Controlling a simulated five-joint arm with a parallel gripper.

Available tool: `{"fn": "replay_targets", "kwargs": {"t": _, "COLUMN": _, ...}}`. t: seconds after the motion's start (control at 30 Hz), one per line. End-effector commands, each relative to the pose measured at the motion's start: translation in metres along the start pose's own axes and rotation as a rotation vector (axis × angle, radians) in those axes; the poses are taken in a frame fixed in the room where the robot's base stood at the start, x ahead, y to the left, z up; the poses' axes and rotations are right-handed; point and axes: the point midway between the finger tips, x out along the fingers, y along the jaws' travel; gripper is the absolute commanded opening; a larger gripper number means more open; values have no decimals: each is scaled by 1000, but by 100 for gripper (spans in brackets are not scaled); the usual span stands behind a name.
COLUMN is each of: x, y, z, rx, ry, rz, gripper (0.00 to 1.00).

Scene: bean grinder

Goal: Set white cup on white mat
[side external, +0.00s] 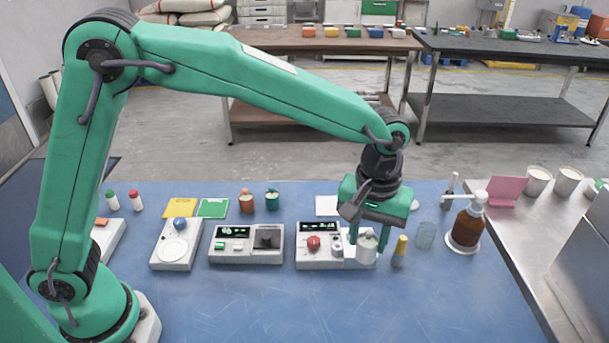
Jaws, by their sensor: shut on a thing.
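The white cup (367,248) is between the two green fingers of my gripper (369,242), which is shut on it. The cup looks upright. It is over the pale right end of a white device (320,262); I cannot tell whether it touches that surface. A flat white square (326,206) lies on the blue table behind the device, left of my gripper, and looks like the white mat. It is bare in the part that shows.
A yellow-topped tool (400,249), a clear glass (426,235) and a brown pump bottle (467,226) stand close to the right of my gripper. Another white device (246,257) stands to the left. The front of the blue table (300,310) is clear.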

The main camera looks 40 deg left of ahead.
Motion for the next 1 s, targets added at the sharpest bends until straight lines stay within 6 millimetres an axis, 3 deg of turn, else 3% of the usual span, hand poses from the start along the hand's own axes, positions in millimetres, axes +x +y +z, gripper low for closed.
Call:
{"fn": "replay_targets", "kwargs": {"t": 0.27, "x": 2, "y": -7, "z": -21, "rx": -4, "ry": 0, "rz": 0, "gripper": 8}}
{"fn": "replay_targets", "kwargs": {"t": 0.7, "x": 7, "y": -58, "z": -117, "rx": -4, "ry": -1, "rz": -1, "gripper": 8}}
{"fn": "replay_targets", "kwargs": {"t": 0.83, "x": 8, "y": -71, "z": -137, "rx": 0, "ry": -1, "rz": -1, "gripper": 8}}
{"fn": "replay_targets", "kwargs": {"t": 1.0, "x": 9, "y": -80, "z": -147, "rx": 3, "ry": -2, "rz": -1, "gripper": 8}}
